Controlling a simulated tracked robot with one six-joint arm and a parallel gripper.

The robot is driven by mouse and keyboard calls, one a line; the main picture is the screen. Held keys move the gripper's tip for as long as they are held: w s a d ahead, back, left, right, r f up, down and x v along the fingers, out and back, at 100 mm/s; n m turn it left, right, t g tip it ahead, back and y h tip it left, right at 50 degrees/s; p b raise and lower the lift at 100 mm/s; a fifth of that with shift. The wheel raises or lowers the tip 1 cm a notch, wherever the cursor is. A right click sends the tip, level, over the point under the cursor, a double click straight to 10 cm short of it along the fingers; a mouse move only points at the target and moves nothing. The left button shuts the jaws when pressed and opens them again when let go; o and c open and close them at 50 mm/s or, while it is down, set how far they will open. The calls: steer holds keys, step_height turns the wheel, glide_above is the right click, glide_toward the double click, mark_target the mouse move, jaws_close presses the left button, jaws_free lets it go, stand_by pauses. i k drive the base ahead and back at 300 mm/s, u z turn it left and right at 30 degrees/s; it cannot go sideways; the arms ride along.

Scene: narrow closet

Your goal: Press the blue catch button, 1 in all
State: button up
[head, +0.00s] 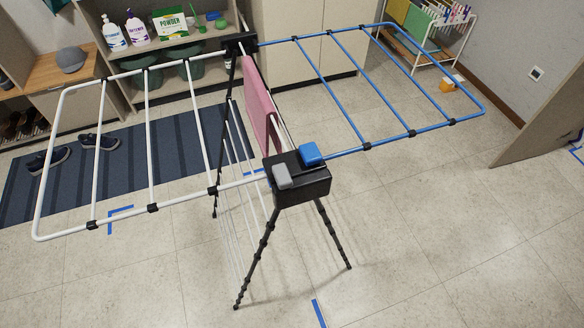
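The blue catch button (311,154) sits on top of the black hub block (303,190) at the near end of a folding drying rack. A grey button (282,176) is beside it on the left. The blue wing (349,107) of the rack spreads to the right and the white wing (148,120) to the left, both about level. A pink cloth (262,105) hangs in the middle of the rack. The black legs (268,245) stand apart on the floor. My gripper is not in view.
Shelves with bottles and a powder box (170,25) stand at the back left. A striped blue rug (105,160) with shoes lies on the left. A small white rack (428,38) and a door panel (540,120) are on the right.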

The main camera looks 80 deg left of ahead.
mark_target(311, 155)
steer(key=z, duration=0.05)
steer(key=k, duration=0.5)
steer(key=u, duration=1.25)
steer(key=i, duration=0.85)
steer(key=u, duration=1.25)
